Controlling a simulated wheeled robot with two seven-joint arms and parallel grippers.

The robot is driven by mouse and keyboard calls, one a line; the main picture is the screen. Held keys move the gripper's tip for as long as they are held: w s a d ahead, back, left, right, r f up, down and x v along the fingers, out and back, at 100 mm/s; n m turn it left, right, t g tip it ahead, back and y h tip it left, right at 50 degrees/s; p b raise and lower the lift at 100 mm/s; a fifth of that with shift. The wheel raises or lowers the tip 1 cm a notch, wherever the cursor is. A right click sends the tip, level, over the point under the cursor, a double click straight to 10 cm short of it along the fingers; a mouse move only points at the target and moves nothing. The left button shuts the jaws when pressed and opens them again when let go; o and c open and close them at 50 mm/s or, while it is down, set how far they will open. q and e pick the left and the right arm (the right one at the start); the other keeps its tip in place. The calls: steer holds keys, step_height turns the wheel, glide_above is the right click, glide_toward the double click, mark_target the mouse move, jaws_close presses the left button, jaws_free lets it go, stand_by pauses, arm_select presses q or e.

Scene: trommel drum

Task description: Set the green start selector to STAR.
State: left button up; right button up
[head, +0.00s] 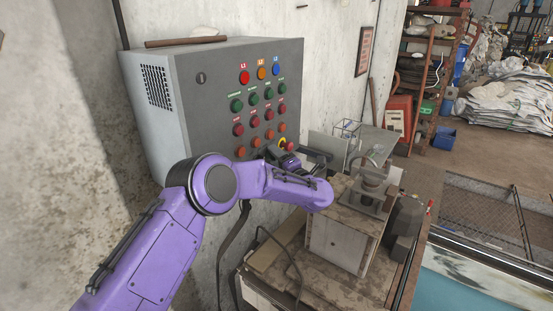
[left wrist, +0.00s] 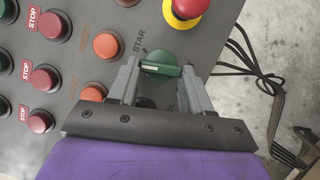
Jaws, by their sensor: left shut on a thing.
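The green start selector (left wrist: 160,62) is a round knob with a raised bar on the panel, shown in the left wrist view. The bar lies roughly crosswise in that picture. My left gripper (left wrist: 159,70) is shut on the selector, one grey finger at each side of it. In the head view my left gripper (head: 279,156) is at the lower right of the grey control cabinet (head: 213,110) and hides the selector. The label opposite STAR is mostly hidden. My right gripper is not in view.
A red emergency stop (left wrist: 187,6) with a yellow collar is close to the selector. Orange buttons (left wrist: 106,46) and red stop buttons (left wrist: 54,25) are alongside. A worn workbench (head: 325,273) carrying a boxy machine (head: 337,238) stands below and right of the cabinet.

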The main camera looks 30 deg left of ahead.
arm_select(q)
steer(key=shift+r+m+g+h+p, duration=0.15)
steer(key=shift+m+g+h+p, duration=0.3)
steer(key=shift+m, duration=0.6)
steer(key=shift+r+m+g+h+p, duration=0.15)
steer(key=shift+m+h+p, duration=0.15)
steer(key=shift+m+p, duration=0.6)
steer(key=shift+r+m+g+h+p, duration=0.1)
steer(key=shift+m+g+h+p, duration=0.25)
steer(key=shift+m, duration=0.9)
steer(key=o, duration=1.1)
steer(key=shift+c, duration=0.2)
steer(key=b+v, duration=0.3)
steer(key=v, duration=0.7)
steer(key=shift+d+b, duration=0.25)
steer(key=shift+b, duration=0.05)
